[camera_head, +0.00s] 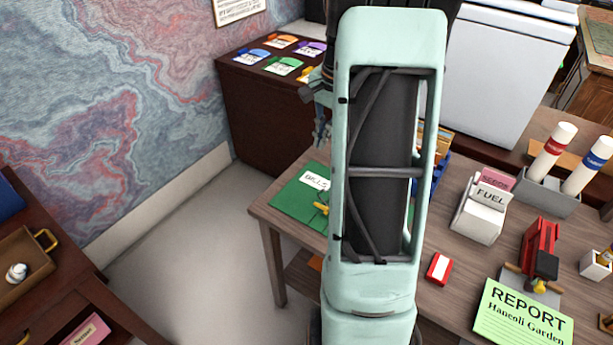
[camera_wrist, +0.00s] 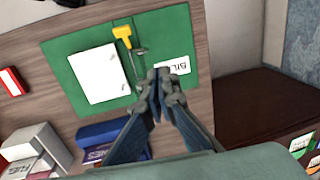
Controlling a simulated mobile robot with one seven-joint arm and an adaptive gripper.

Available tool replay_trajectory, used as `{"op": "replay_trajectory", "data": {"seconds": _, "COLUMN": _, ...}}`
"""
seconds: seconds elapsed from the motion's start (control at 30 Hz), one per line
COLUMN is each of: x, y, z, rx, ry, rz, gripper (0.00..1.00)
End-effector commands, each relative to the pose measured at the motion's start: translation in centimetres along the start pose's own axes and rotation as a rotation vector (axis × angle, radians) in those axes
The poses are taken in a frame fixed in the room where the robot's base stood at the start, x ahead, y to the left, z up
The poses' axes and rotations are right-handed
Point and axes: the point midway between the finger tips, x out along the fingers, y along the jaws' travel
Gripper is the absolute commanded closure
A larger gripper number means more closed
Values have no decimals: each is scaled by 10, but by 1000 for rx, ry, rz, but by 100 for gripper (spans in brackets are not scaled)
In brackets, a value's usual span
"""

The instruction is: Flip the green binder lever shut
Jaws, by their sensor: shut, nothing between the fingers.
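The green binder (camera_head: 292,207) lies open on the desk, partly hidden behind my arm in the head view. In the wrist view the binder (camera_wrist: 66,77) shows whole, with white paper (camera_wrist: 98,75) on one side and a BILLS label on the other. Its lever has a yellow handle (camera_wrist: 122,33), which also shows in the head view (camera_head: 321,208). The handle points toward the binder's far edge in the wrist view, beside the metal ring mechanism (camera_wrist: 139,52). My gripper (camera_wrist: 158,76) is shut and empty, with its fingertips over the label side, apart from the handle.
On the wooden desk (camera_head: 447,300) are a red and white box (camera_head: 439,269), a FUEL card holder (camera_head: 480,215) and a REPORT sheet (camera_head: 523,312). A blue binder or box (camera_wrist: 103,130) stands near the green binder. A dark cabinet (camera_head: 270,105) holds coloured folders behind the desk.

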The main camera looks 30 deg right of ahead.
Motion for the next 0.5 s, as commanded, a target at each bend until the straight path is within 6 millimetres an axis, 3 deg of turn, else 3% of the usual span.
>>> {"op": "replay_trajectory", "data": {"seconds": 0.1, "x": 5, "y": 36, "z": 1, "rx": 43, "ry": -53, "rz": 96, "gripper": 100}}
{"op": "replay_trajectory", "data": {"seconds": 0.2, "x": 8, "y": 50, "z": 2, "rx": 60, "ry": -74, "rz": 140, "gripper": 100}}
{"op": "replay_trajectory", "data": {"seconds": 0.5, "x": 9, "y": 56, "z": 3, "rx": 65, "ry": -80, "rz": 155, "gripper": 100}}
